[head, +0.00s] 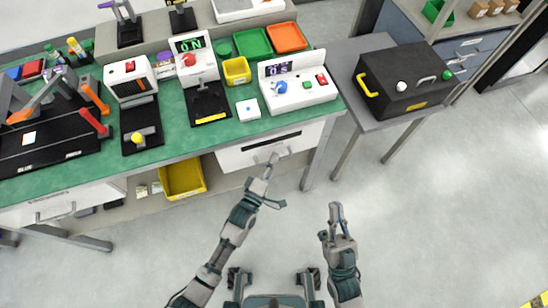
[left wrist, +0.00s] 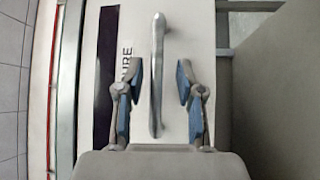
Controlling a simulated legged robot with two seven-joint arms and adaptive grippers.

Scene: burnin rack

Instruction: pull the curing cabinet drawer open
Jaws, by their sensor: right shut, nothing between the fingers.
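The curing cabinet drawer has a white front (head: 235,158) under the right part of the green bench, with a dark strip along it. In the left wrist view its front (left wrist: 197,30) carries a dark label strip (left wrist: 106,60) and partly covered lettering ending in "URE". Its grey bar handle (left wrist: 157,50) lies between the two fingers of my left gripper (left wrist: 158,80), which are open, with a gap on either side. My left gripper (head: 273,160) also shows at the drawer front in the head view. My right gripper (head: 336,212) is shut and empty above the floor, right of the drawer.
The green bench (head: 226,138) holds several devices, including a white control box (head: 308,92) above the drawer. A yellow bin (head: 183,180) sits on the lower shelf. A grey side table (head: 352,95) with a black box (head: 405,75) stands right. The floor in front is clear.

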